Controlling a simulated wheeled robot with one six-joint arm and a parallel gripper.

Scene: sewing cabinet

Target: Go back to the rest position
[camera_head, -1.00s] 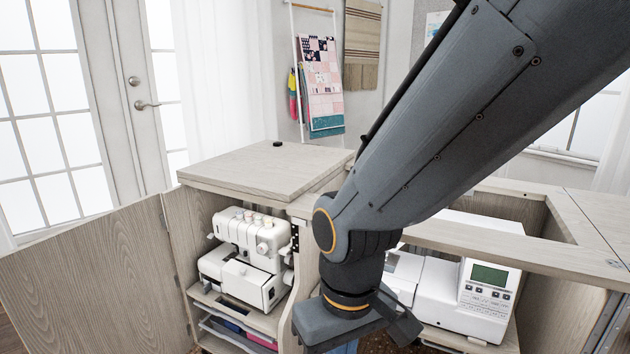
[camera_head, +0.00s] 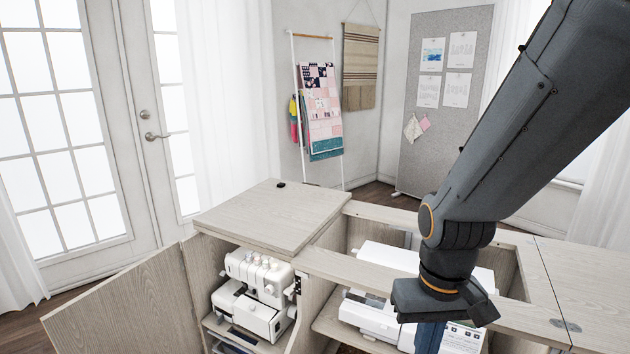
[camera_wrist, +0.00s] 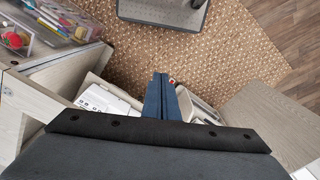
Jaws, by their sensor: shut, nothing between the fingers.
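My gripper (camera_head: 430,338) hangs from my arm on the right in the head view, its blue fingers pointing down. It also shows in the wrist view (camera_wrist: 160,82), where the fingers are together with nothing held. In the head view it is in front of the open cabinet bay with the white sewing machine (camera_head: 367,318), partly covering that machine. I cannot tell how far apart they are. The sewing cabinet (camera_head: 262,215) stands below and left of my arm. No rest position is marked in view.
A white serger (camera_head: 250,306) sits in the left compartment, with the cabinet door (camera_head: 125,310) swung open. A small black object (camera_head: 281,184) lies on the cabinet top. In the wrist view, a clear organiser (camera_wrist: 62,22) is at upper left and a woven rug (camera_wrist: 230,55) covers the floor.

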